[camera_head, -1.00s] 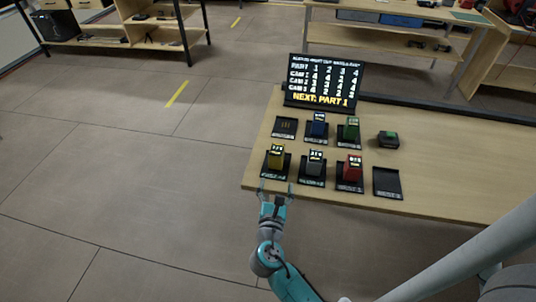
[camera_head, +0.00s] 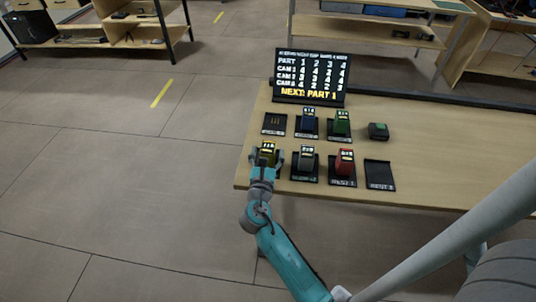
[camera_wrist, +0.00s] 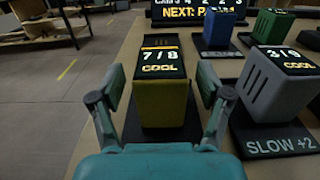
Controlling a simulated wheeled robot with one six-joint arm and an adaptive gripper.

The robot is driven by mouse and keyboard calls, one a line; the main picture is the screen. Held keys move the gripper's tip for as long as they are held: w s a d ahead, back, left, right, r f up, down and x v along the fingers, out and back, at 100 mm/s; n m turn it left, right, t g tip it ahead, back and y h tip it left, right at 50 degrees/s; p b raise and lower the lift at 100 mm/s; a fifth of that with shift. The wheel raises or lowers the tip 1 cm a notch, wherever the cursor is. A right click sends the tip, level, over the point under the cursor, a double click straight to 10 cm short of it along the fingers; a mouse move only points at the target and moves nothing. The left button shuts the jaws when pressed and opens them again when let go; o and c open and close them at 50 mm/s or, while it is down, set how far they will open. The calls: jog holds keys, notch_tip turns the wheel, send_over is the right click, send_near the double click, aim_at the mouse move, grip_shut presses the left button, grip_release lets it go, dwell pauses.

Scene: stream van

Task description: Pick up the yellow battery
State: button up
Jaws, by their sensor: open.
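The yellow battery (camera_head: 267,149) stands upright on its dark pad at the front left of the table. In the wrist view the yellow battery (camera_wrist: 161,99) has a dark top reading "7/8 COOL". My gripper (camera_head: 266,160) is at the battery from the front. In the wrist view my gripper (camera_wrist: 160,97) is open, with one finger on each side of the battery and a gap showing on both sides. The lower front of the battery is partly hidden by my gripper's body.
A grey battery (camera_wrist: 276,82) stands close to the right, on a pad marked "SLOW +2". A red battery (camera_head: 345,161) is further right, beside an empty pad (camera_head: 379,175). Blue (camera_head: 309,121) and green (camera_head: 342,122) batteries stand behind. A sign screen (camera_head: 310,79) stands at the back.

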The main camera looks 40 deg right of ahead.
aim_at(269, 145)
jog(key=x, duration=0.3)
jog(key=shift+w+d, duration=0.25)
jog(key=shift+d, duration=0.05)
jog(key=shift+c, duration=0.2)
grip_shut()
